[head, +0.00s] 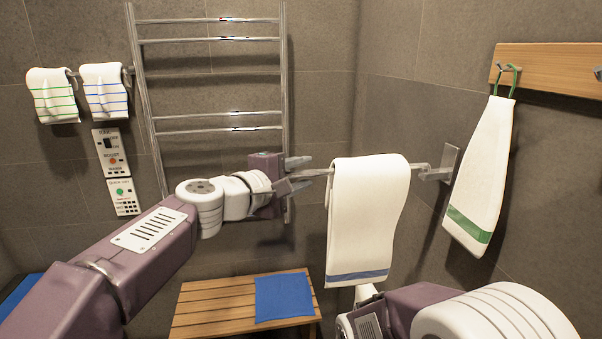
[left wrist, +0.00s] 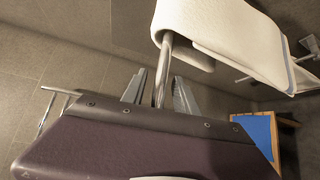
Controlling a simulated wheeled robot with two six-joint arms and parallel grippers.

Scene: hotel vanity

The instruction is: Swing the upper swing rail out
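The swing rail (head: 318,172) is a thin chrome bar. It runs left from a wall bracket (head: 447,165) on the right-hand wall. A white towel with a blue stripe (head: 366,215) hangs over it. My left gripper (head: 297,175) is at the rail's free end, left of the towel. In the left wrist view the rail (left wrist: 164,70) passes between the two spread fingers (left wrist: 159,92), with gaps visible beside it, so the gripper is open around the rail. The towel (left wrist: 230,35) is just beyond the fingers. My right gripper is not visible; only its arm shows at lower right.
A chrome ladder rack (head: 210,115) is on the wall behind my left gripper. A wooden bench (head: 215,305) with a blue cloth (head: 284,297) stands below. A green-striped towel (head: 482,180) hangs from a wooden hook board (head: 550,68) at right. Small towels (head: 53,95) hang at left.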

